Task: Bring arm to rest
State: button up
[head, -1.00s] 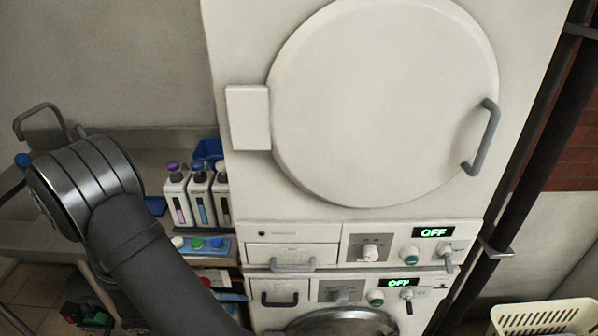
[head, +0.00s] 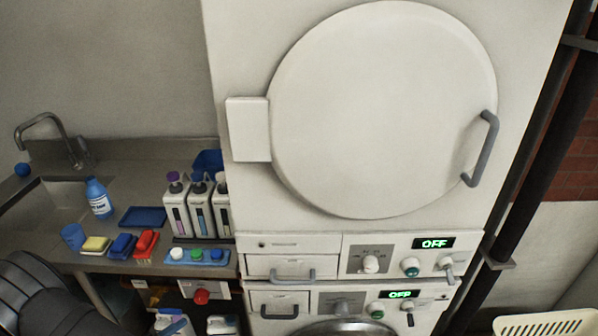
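My arm (head: 50,300) shows only as a dark grey, ribbed link at the bottom left corner of the head view. It is in front of the lower left end of the counter. My gripper is out of the frame, so its fingers and anything in them are hidden.
Stacked machines with a closed round door (head: 385,110) and OFF displays (head: 433,243) stand in the middle. A steel counter (head: 120,170) at left holds a blue bottle (head: 98,198), brushes, sponges and several dispensers (head: 198,205). A white basket (head: 545,325) is at lower right.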

jog(key=s+a+f+t+y, duration=0.3)
jog(key=a+f+t, duration=0.1)
jog(key=a, duration=0.2)
jog(key=shift+n+y, duration=0.3)
jog(key=shift+y, duration=0.1)
jog(key=x, duration=1.1)
jog(key=f+x, duration=0.1)
jog(key=x, duration=0.4)
jog(key=shift+w+a, duration=0.2)
jog(key=shift+w, duration=0.3)
jog(key=shift+w+n, duration=0.1)
jog(key=shift+n, duration=0.4)
jog(key=s, duration=1.5)
jog(key=shift+w, duration=0.1)
send_near(199, 302)
jog(key=w+d, duration=0.1)
jog(key=w, duration=0.1)
jog(key=w+d, duration=0.2)
jog(key=shift+w+d+r, duration=0.1)
jog(key=shift+d+r, duration=0.05)
jog(key=shift+d, duration=0.05)
